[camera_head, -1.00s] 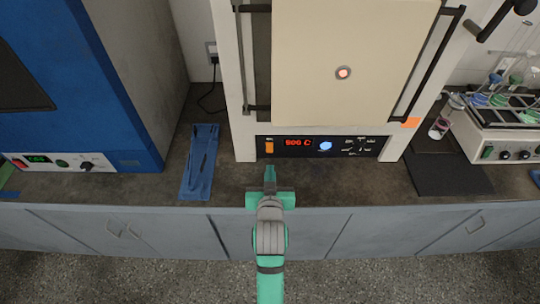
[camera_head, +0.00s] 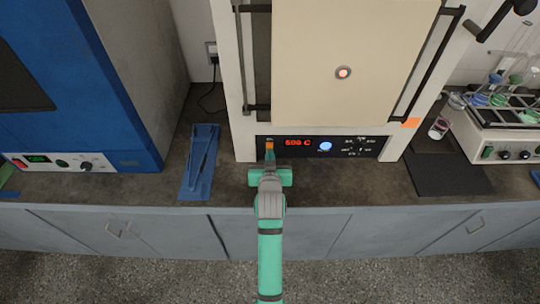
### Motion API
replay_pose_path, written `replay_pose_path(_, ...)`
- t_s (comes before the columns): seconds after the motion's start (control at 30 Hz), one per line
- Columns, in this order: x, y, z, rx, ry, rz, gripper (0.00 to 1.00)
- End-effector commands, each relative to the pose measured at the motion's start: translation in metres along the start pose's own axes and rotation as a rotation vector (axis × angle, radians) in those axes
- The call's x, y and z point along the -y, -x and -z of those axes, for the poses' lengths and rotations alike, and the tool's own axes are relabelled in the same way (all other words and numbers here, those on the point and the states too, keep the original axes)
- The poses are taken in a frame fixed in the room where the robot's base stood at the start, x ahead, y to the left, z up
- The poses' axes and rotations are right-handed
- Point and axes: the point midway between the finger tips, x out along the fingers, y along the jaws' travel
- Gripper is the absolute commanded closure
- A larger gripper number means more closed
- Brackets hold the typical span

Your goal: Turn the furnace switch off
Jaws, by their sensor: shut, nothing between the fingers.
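The furnace (camera_head: 356,60) is a cream and white box on the bench. Its black control panel (camera_head: 370,147) runs along the bottom, with a lit red display (camera_head: 297,142) and a blue round knob (camera_head: 325,146). The orange furnace switch (camera_head: 269,145) is at the panel's left end, with its lower part hidden behind my fingertips. My gripper (camera_head: 269,156) is teal, shut and empty, its tips at the switch. I cannot tell whether they touch it. The display is lit.
A blue tray (camera_head: 187,186) with a tool lies left of my gripper. A large blue cabinet (camera_head: 130,80) stands further left. A dark mat (camera_head: 445,175) and a white shaker with flasks (camera_head: 503,143) are at the right.

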Motion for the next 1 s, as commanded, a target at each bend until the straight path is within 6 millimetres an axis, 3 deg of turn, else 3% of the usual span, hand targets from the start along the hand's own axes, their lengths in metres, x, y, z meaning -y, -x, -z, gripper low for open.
replay_pose_path(0.37,0.000,-0.015,-0.010,0.002,0.000,0.000,1.00)
replay_pose_path(1.0,0.001,-0.011,0.005,-0.005,0.000,0.001,1.00)
